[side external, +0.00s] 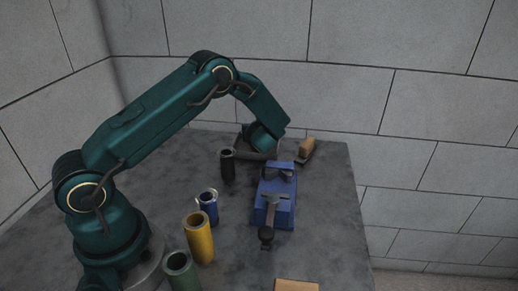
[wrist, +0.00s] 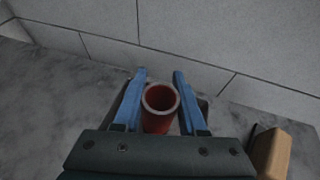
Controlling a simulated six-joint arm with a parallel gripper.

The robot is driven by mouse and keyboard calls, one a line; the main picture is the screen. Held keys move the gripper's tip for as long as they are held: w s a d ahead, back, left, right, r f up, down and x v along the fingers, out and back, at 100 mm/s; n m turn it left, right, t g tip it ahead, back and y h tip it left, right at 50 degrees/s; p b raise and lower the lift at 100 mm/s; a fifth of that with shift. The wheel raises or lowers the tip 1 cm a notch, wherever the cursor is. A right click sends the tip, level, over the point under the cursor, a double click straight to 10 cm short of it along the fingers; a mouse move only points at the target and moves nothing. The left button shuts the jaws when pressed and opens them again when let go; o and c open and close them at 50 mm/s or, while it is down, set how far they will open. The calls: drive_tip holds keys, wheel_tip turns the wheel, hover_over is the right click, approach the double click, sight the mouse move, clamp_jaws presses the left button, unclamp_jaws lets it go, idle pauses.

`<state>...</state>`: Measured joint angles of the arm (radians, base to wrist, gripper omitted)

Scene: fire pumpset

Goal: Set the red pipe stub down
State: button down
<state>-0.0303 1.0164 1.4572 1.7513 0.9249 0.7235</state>
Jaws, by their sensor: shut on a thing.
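The red pipe stub (wrist: 157,122) stands between the two blue fingers of my gripper (wrist: 160,78) in the wrist view, with its open round end facing the camera. My gripper is shut on it. In the side view my gripper (side external: 258,151) is low over the far part of the table, behind the blue machine. The red stub cannot be made out there, hidden by my wrist. I cannot tell whether its lower end touches the table.
A blue machine (side external: 272,211) stands in front of my gripper. A black stub (side external: 227,167), a blue stub (side external: 209,209), a yellow stub (side external: 200,243) and a green stub (side external: 182,272) stand to the left. A wooden block (side external: 307,145) lies right of my gripper, near the wall.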

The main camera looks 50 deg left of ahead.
drive_tip(key=shift+f, duration=0.15)
drive_tip(key=shift+c, duration=2.3)
unclamp_jaws()
